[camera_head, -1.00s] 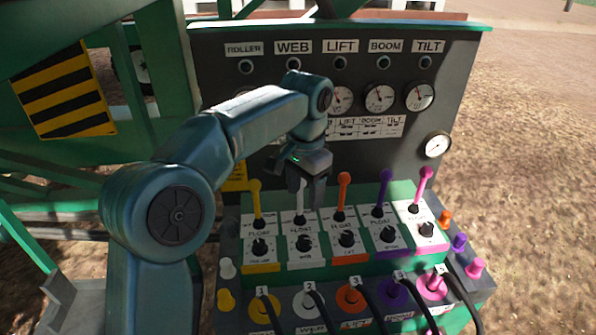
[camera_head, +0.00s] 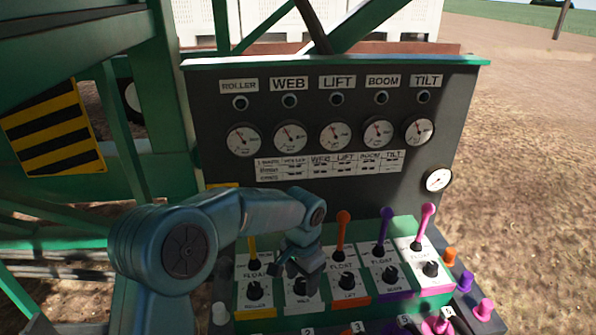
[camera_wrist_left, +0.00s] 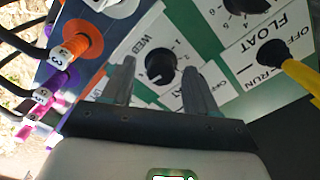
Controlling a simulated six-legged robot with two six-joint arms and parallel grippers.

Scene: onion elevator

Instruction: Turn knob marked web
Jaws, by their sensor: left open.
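The knob marked WEB (camera_wrist_left: 160,67) is a round black dial on a white plate in the left wrist view. It sits between the two fingers of my left gripper (camera_wrist_left: 158,68), with a gap showing on each side. In the head view my left gripper (camera_head: 298,275) points down at the white WEB plate (camera_head: 298,302) and covers most of its knob. My left gripper is open and holds nothing. My right gripper is in neither view.
Beside it are the ROLLER knob (camera_head: 255,291) and the LIFT knob (camera_head: 347,281). A yellow lever (camera_head: 252,250), an orange lever (camera_head: 342,235) and a purple lever (camera_head: 383,235) stand behind the knobs. A dark gauge panel (camera_head: 225,185) rises at the back.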

